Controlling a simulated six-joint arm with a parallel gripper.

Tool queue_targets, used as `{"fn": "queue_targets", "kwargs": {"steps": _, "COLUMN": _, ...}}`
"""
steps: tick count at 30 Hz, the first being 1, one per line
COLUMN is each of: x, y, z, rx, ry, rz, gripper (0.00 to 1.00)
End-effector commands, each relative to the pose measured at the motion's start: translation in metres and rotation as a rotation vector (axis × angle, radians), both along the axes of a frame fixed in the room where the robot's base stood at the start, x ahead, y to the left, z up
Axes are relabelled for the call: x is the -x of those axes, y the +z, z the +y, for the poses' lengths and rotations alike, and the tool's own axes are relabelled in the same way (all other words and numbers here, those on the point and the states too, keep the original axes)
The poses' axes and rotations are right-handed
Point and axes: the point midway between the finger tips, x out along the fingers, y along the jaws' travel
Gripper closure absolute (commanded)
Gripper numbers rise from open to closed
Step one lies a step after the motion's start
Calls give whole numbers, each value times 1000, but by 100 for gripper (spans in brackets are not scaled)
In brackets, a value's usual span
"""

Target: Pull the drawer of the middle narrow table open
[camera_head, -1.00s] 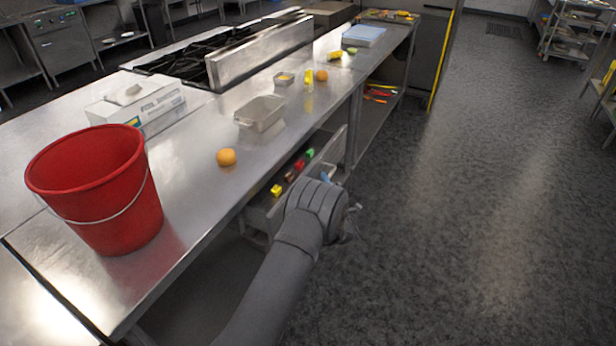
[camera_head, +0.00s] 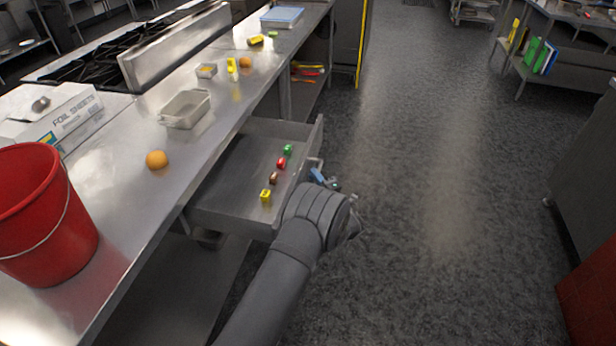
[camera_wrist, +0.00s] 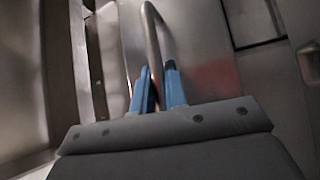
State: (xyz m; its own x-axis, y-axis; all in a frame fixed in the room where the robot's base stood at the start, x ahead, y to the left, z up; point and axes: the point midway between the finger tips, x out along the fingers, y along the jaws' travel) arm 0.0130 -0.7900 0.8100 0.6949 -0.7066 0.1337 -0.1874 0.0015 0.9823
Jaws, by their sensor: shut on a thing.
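The drawer (camera_head: 235,190) of the narrow metal table stands well open, pulled out to the right from under the tabletop. My gripper (camera_head: 318,176) is at the drawer's front. In the wrist view its blue fingers (camera_wrist: 158,88) are shut on the curved metal handle (camera_wrist: 153,40). My wrist and forearm hide part of the drawer's front.
On the tabletop (camera_head: 130,190) are a red bucket (camera_head: 45,225), an orange (camera_head: 157,159), a metal pan (camera_head: 186,108) and a foil box (camera_head: 62,115). The floor (camera_head: 430,200) right of the drawer is clear. A dark cabinet (camera_head: 590,160) stands at the far right.

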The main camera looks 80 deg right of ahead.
Motion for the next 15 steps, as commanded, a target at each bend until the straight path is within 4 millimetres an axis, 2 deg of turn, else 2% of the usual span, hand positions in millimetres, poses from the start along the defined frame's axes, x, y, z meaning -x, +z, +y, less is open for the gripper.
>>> {"fn": "queue_targets", "kwargs": {"steps": 11, "x": 2, "y": 0, "z": -1, "rx": 0, "ry": -2, "rz": 1, "gripper": 100}}
{"fn": "queue_targets", "kwargs": {"steps": 12, "x": 2, "y": 0, "z": -1, "rx": 0, "ry": -2, "rz": 1, "gripper": 80}}
{"fn": "queue_targets", "kwargs": {"steps": 14, "x": 2, "y": 0, "z": -1, "rx": 0, "ry": -2, "rz": 1, "gripper": 68}}
{"fn": "queue_targets", "kwargs": {"steps": 15, "x": 2, "y": 0, "z": -1, "rx": 1, "ry": -1, "rz": 1, "gripper": 66}}
